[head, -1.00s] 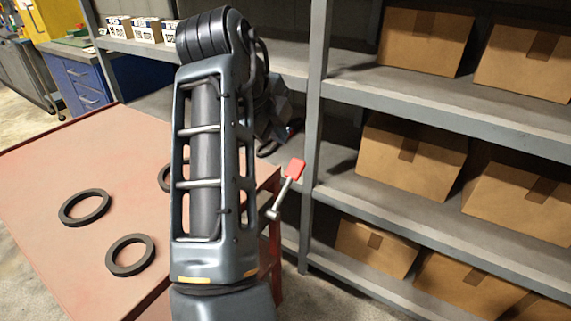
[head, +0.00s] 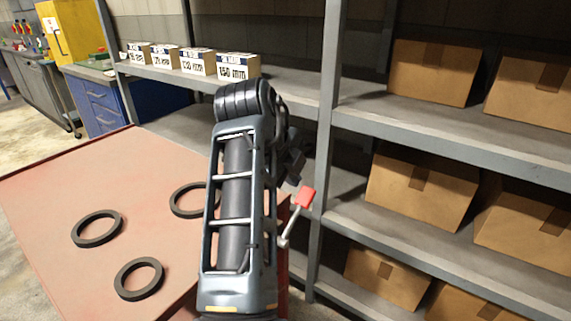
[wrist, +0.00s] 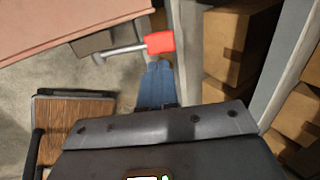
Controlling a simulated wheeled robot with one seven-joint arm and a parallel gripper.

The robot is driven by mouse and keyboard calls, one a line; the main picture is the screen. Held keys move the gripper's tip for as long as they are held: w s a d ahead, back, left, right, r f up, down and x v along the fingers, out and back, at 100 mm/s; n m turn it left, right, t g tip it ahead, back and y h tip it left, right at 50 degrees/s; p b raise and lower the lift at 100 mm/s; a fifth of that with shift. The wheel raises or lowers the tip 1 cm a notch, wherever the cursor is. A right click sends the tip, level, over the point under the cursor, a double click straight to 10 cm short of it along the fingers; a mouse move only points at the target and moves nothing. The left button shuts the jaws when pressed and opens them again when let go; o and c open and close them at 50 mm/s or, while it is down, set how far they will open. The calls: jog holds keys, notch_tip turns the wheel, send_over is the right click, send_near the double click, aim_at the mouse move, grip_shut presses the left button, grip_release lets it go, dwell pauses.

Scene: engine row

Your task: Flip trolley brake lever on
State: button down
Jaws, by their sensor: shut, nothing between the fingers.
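The brake lever is a metal rod with a red grip (head: 305,197), at the right edge of the red-topped trolley (head: 130,165). In the head view it tilts up and to the right. In the wrist view the red grip (wrist: 160,42) lies just beyond the tips of my gripper (wrist: 158,66), with the rod running left beside the trolley top (wrist: 50,25). My blue fingers are shut and empty. The tips look close to the grip; I cannot tell whether they touch it. In the head view my arm hides the gripper.
Dark rings (head: 97,229) lie on the trolley. A grey shelf rack (head: 440,142) with cardboard boxes (head: 420,186) stands close to the right of the lever. Small labelled boxes (head: 238,66) sit on a shelf behind. Bare floor (wrist: 70,75) shows below the trolley edge.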

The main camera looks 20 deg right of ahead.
aim_at(305, 195)
jog(key=p+x, duration=0.1)
jog(key=x, duration=0.6)
jog(key=shift+w+d+f, duration=0.1)
jog(key=shift+d+f, duration=0.05)
jog(key=shift+f, duration=0.15)
jog(key=shift+d, duration=0.1)
jog(key=shift+w+d+f+g+y+b, duration=0.35)
jog(key=shift+d+f+g+y, duration=0.15)
jog(key=shift+f+y, duration=0.15)
jog(key=shift+g+y, duration=0.5)
jog(key=shift+y, duration=0.15)
jog(key=b+x, duration=0.1)
jog(key=x, duration=0.2)
jog(key=b+x, duration=0.1)
jog(key=x, duration=0.1)
jog(key=shift+w+d+f+b, duration=0.2)
jog(key=shift+w+d+b, duration=0.2)
jog(key=shift+d, duration=0.1)
jog(key=shift+b+x, duration=0.45)
jog(key=shift+x, duration=0.65)
jog(key=shift+s+a+f, duration=0.1)
jog(key=shift+s+f, duration=0.05)
jog(key=shift+f, duration=0.1)
